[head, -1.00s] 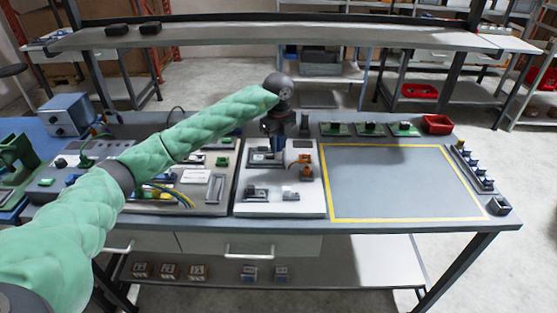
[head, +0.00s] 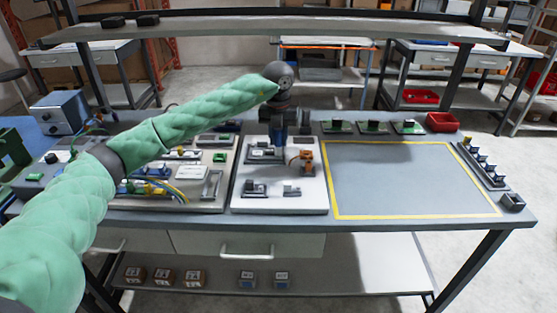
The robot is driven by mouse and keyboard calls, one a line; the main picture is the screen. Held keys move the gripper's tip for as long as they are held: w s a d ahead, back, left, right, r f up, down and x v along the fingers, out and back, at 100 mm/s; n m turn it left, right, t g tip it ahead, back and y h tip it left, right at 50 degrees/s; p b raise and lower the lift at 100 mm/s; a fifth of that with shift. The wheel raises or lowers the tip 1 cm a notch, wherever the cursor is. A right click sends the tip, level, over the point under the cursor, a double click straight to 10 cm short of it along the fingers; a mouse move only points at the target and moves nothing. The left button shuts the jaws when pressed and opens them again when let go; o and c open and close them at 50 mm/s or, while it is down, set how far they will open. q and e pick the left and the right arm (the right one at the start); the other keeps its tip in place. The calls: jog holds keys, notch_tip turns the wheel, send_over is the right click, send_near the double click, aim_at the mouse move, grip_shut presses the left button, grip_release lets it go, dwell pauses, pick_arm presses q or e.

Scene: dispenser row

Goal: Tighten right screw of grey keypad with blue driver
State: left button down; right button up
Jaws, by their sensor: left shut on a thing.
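My left gripper (head: 279,116) is above the back of a white board (head: 315,206). It points down and is shut on the blue driver (head: 278,130), which hangs roughly upright. A grey unit (head: 259,156), which looks like the grey keypad, lies flat on the board below. The driver's lower end is over the right part of this unit. The gripper and driver hide some of the unit, including the right screw. I cannot tell whether the tip touches the screw. My right gripper is out of view.
An orange device (head: 302,160) stands close to the right of the driver. Smaller grey units (head: 254,189) lie at the board's front. A yellow-outlined grey area (head: 405,180) on the right is empty. A red bin (head: 440,122) stands at the back right. A shelf (head: 330,33) spans behind.

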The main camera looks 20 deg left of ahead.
pick_arm(q)
jog(key=shift+f+m+b, duration=0.2)
jog(key=shift+m+b, duration=0.45)
jog(key=shift+m, duration=0.35)
jog(key=shift+r+m+b, duration=0.15)
jog(key=shift+m+b, duration=0.2)
jog(key=shift+m, duration=0.45)
jog(key=shift+m+b, duration=0.6)
jog(key=shift+m, duration=0.1)
jog(key=m+b, duration=0.2)
jog(key=m, duration=0.1)
jog(key=m+b, duration=0.1)
jog(key=m, duration=0.1)
jog(key=shift+m, duration=0.3)
jog(key=shift+f+m+b, duration=0.2)
jog(key=shift+m+b, duration=0.6)
jog(key=shift+m, duration=0.2)
jog(key=m+b, duration=0.2)
jog(key=m, duration=0.2)
jog(key=shift+r+m, duration=0.15)
jog(key=shift+m, duration=0.35)
jog(key=shift+r, duration=0.1)
